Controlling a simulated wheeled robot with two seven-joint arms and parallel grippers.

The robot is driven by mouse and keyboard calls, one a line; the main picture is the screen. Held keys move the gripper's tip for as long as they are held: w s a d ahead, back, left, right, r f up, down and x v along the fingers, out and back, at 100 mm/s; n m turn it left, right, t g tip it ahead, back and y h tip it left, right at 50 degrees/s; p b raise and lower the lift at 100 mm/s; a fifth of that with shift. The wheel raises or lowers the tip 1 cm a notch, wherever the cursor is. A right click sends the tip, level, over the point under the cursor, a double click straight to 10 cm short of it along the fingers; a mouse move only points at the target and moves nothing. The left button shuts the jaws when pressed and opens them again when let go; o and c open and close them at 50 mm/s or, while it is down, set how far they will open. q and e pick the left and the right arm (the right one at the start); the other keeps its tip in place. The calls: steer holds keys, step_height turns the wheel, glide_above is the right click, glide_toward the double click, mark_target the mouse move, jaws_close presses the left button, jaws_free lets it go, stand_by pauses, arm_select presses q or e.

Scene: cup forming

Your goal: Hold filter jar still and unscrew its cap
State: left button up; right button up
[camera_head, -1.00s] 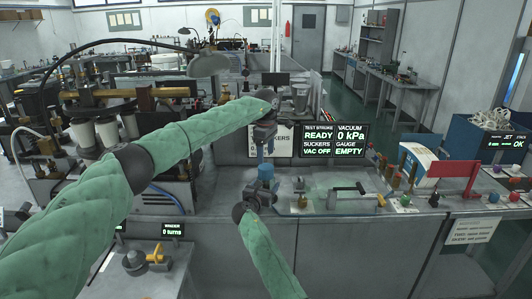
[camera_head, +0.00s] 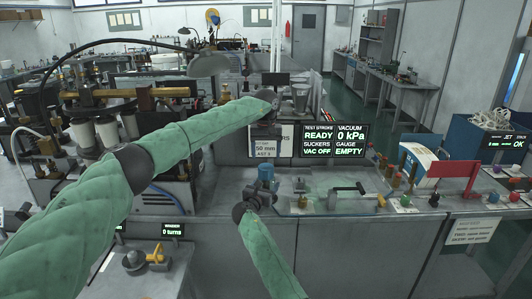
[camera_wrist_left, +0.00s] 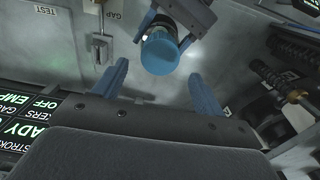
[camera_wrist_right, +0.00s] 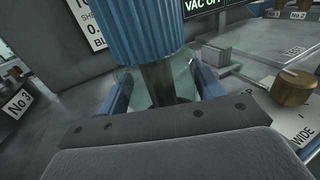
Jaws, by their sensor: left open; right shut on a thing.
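The filter jar (camera_wrist_right: 158,88) is clear, with a dark core inside, and stands upright in the right wrist view. Its ribbed blue cap (camera_wrist_right: 135,30) sits on top; I cannot tell how tightly. The cap also shows in the head view (camera_head: 265,172) and the left wrist view (camera_wrist_left: 160,53). My right gripper (camera_wrist_right: 165,92) is shut around the jar's body below the cap, one finger on each side. My left gripper (camera_wrist_left: 160,84) is open and empty, apart from the cap. In the head view my left gripper (camera_head: 266,128) is above the cap, its fingers hard to make out.
The grey bench (camera_head: 310,187) holds a small clamp fixture (camera_head: 348,192) right of the jar. A lit display (camera_head: 335,140) stands behind it. A red barrier (camera_head: 454,169) and a blue-and-white box (camera_head: 422,162) are farther right. A brass knob (camera_wrist_right: 292,88) is beside the right gripper.

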mark_target(266, 166)
arm_select(q)
steer(key=shift+f, duration=4)
steer(key=c, duration=1)
steer(key=n, duration=1.3)
steer(key=shift+r, duration=0.1)
steer(key=n, duration=0.7)
arm_select(e)
steer(key=shift+a+r, duration=0.1)
arm_select(q)
steer(key=shift+o, duration=0.2)
steer(key=n, duration=0.6)
steer(key=shift+w+r, duration=0.1)
steer(key=n, duration=0.6)
steer(key=shift+n, duration=0.4)
steer(key=n, duration=0.7)
steer(key=shift+a, duration=0.1)
steer(key=n, duration=1.3)
steer(key=shift+n, duration=0.3)
steer(key=shift+r, duration=0.4)
